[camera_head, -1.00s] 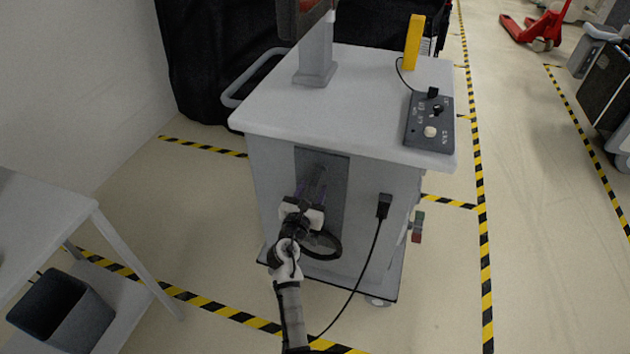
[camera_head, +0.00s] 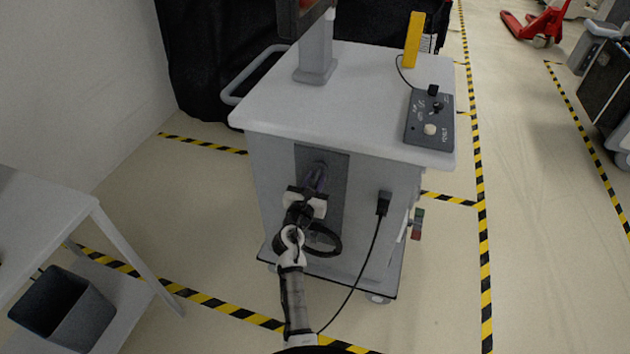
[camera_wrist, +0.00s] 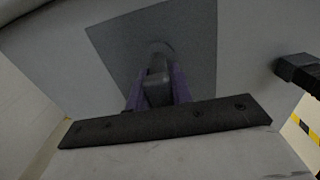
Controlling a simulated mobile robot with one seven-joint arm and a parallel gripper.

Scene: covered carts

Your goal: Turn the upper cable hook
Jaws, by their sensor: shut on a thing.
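The upper cable hook (camera_wrist: 158,86) is a grey piece on the dark panel of the cart's side. In the wrist view it stands between my gripper's two purple fingers, and my gripper (camera_wrist: 157,90) is shut on it. In the head view my gripper (camera_head: 316,180) is at the upper part of the panel (camera_head: 336,215), and the hook is mostly hidden behind the fingers. A black cable loop (camera_head: 323,240) hangs below my gripper, partly behind my arm. The lower hook cannot be made out.
The cart (camera_head: 375,240) has a plug (camera_head: 384,204) with a black cable to the right of the panel. A control box (camera_head: 430,118) and a yellow block (camera_head: 413,40) are on its top. A side table (camera_head: 60,190) and a dark bin (camera_head: 62,308) stand at the left.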

